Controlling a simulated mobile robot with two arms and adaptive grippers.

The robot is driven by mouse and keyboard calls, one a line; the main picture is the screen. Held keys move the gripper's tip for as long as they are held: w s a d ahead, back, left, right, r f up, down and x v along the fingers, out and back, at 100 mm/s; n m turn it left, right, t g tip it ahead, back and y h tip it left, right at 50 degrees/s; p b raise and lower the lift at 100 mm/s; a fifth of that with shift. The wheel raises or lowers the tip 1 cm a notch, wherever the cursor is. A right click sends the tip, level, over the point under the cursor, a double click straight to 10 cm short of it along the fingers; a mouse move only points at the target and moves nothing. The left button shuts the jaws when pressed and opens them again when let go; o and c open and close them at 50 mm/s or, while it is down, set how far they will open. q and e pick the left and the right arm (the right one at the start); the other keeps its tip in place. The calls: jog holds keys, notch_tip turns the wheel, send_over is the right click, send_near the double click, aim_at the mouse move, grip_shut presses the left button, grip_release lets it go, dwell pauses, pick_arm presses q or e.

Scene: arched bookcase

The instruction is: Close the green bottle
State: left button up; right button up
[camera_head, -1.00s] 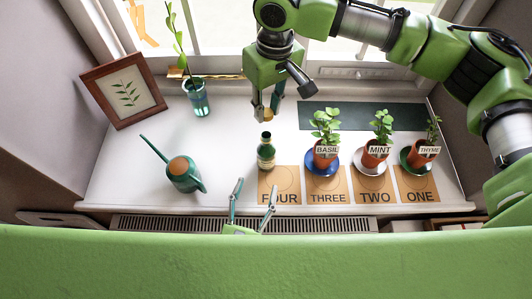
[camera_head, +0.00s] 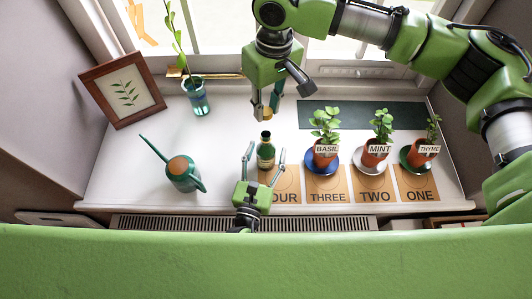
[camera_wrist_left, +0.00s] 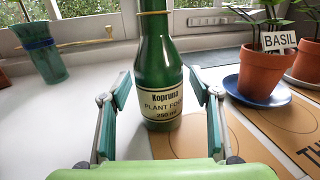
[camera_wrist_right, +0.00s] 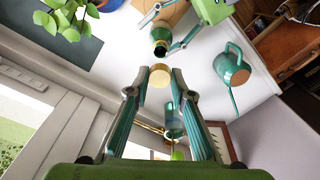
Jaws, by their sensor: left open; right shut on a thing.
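The green bottle (camera_head: 266,155) stands upright on the white sill, with a "Plant Food" label in the left wrist view (camera_wrist_left: 160,100). Its mouth looks open and dark in the right wrist view (camera_wrist_right: 160,47). My left gripper (camera_head: 265,157) is open, with its fingertips at either side of the bottle; I cannot tell if they touch it. My right gripper (camera_head: 267,108) is shut on a gold-coloured cap (camera_wrist_right: 160,76), above and slightly behind the bottle. The cap also shows between its fingertips in the head view (camera_head: 267,114).
Potted basil (camera_head: 325,150), mint (camera_head: 376,152) and thyme (camera_head: 422,155) stand right of the bottle, near numbered brown cards (camera_head: 327,190). A watering can (camera_head: 184,174) is to the left. A glass with a sprig (camera_head: 197,98) and a picture frame (camera_head: 123,91) stand behind left.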

pick_arm(q)
grip_shut()
pick_arm(e)
jog(key=shift+s+f, duration=0.15)
jog(key=shift+f, duration=1.1)
jog(key=shift+s+f, duration=0.1)
jog(key=shift+f, duration=1.15)
jog(key=shift+f, duration=0.9)
jog(key=shift+s+f, duration=0.1)
jog(key=shift+f, duration=0.45)
